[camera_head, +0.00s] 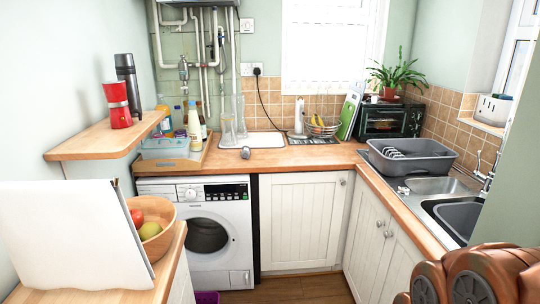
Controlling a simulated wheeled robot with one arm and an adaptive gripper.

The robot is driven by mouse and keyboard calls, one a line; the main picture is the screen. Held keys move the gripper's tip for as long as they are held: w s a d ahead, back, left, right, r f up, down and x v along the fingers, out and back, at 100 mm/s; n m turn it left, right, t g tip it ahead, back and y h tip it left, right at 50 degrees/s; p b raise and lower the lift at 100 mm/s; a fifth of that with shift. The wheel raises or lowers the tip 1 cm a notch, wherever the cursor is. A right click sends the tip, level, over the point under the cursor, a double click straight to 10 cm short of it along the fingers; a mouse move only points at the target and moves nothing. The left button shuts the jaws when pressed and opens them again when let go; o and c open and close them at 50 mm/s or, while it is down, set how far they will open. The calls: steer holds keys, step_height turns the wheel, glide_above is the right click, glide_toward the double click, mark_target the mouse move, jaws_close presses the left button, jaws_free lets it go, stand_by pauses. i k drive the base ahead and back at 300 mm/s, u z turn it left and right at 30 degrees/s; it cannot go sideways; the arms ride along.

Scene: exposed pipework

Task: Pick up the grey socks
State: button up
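A small grey bundle (245,152), which looks like the rolled grey socks, lies on the wooden worktop (285,160) near its front edge, above the right side of the washing machine (205,230). It is too small to make out its fabric. Brown rounded links of my arm fill the lower right corner. My gripper is not in view, so its state and its place relative to the socks do not show.
Glass containers (228,130) and bottles (194,128) stand left of the bundle. A grey dish rack (411,158) and sink (460,215) are on the right. A fruit bowl (157,240) and white board (75,240) are at front left. Some floor shows in front of the cabinets.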

mark_target(245, 153)
steer(key=i, duration=1.55)
steer(key=u, duration=0.55)
steer(key=i, duration=1.3)
steer(key=u, duration=1.5)
